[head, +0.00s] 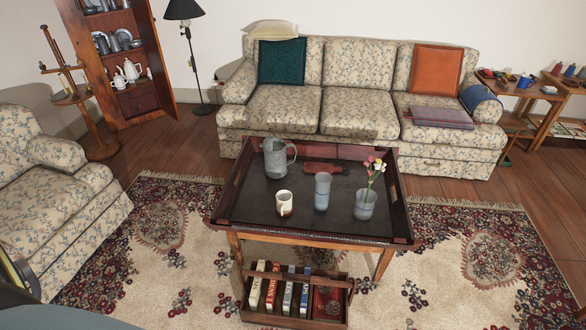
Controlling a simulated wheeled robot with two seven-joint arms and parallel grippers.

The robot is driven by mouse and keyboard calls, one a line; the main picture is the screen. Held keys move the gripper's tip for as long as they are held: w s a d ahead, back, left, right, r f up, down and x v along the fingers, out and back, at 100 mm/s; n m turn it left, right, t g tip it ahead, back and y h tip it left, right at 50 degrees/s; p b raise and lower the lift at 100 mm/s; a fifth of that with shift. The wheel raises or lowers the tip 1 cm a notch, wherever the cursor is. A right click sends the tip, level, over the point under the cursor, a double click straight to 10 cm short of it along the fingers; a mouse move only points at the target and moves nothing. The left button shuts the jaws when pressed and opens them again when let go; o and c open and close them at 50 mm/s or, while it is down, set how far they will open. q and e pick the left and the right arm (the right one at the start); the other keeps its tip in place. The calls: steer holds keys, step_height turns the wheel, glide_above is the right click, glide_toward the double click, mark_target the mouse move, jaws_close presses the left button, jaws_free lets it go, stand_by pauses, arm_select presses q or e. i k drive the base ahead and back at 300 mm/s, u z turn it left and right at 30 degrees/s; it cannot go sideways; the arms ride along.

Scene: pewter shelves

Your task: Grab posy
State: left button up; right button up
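The posy (375,168) is a small bunch of pink and pale yellow flowers on green stems. It stands in a clear bluish glass (365,206) at the right side of the dark tray-topped coffee table (310,238). The stems lean slightly to the right and their lower ends are inside the glass. Neither of my grippers shows in the head view.
A blue-grey tumbler (322,192), a white and brown mug (284,203), a pewter pitcher (277,158) and a red object (323,167) share the raised-rim table. A book caddy (295,319) stands in front. A sofa (290,107) is behind; an armchair (50,200) is left. Patterned rug lies open right.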

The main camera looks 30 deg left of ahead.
mark_target(378, 165)
steer(key=u, duration=1.3)
steer(key=i, duration=1)
